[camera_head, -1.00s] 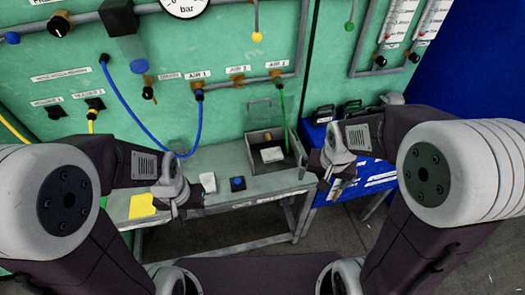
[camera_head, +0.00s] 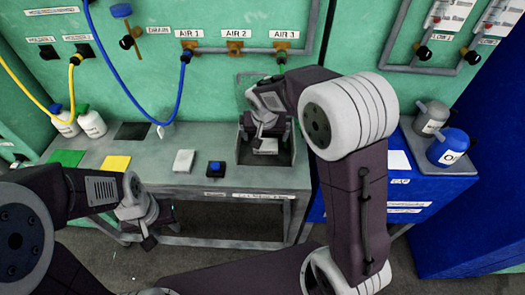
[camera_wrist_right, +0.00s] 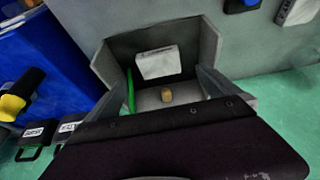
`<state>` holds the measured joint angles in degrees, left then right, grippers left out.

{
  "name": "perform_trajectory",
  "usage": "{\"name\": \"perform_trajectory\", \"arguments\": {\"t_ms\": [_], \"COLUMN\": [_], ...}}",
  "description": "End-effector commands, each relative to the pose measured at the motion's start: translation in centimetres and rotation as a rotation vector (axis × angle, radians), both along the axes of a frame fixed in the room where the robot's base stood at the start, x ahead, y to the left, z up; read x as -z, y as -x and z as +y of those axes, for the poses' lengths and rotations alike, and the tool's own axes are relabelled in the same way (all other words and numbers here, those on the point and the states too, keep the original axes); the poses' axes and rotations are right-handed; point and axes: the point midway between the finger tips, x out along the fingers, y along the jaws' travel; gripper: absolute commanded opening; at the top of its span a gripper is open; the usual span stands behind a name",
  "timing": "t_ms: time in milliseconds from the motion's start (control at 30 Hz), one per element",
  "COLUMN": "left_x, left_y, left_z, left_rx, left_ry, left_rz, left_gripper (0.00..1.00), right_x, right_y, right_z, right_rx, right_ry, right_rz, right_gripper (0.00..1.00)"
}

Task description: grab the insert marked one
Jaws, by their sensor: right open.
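In the head view my right arm hides that spot. My right gripper (camera_head: 264,135) is over the open metal box on the bench.
Canisters (camera_head: 447,145) stand on the blue cart.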

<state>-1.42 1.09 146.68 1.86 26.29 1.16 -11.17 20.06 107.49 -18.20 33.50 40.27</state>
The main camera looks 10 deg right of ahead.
Motion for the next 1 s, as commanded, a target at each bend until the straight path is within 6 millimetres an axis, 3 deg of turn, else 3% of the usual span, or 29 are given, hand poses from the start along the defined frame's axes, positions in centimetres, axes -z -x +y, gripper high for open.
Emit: {"name": "perform_trajectory", "arguments": {"t_ms": [100,300,500,767,1000], "left_x": [0.0,0.2,0.2,0.2,0.2], "left_y": [0.0,0.0,0.0,0.0,0.0], "left_z": [0.0,0.0,0.0,0.0,0.0], "left_rx": [0.0,0.0,0.0,0.0,0.0], "left_ry": [0.0,0.0,0.0,0.0,0.0], "left_rz": [0.0,0.0,0.0,0.0,0.0], "left_gripper": [0.36,0.36,0.36,0.36,0.36], "right_x": [0.3,3.1,3.8,7.7,8.1], "right_y": [-0.1,-1.2,-1.7,-3.7,-3.9], "right_z": [0.0,-0.4,-0.5,-0.9,-0.9], "right_rx": [0.0,0.0,0.001,0.001,0.0], "right_ry": [0.0,0.0,0.0,0.0,-0.001], "right_rz": [0.001,0.002,0.0,0.002,-0.001], "right_gripper": [1.0,1.0,1.0,1.0,1.0]}}
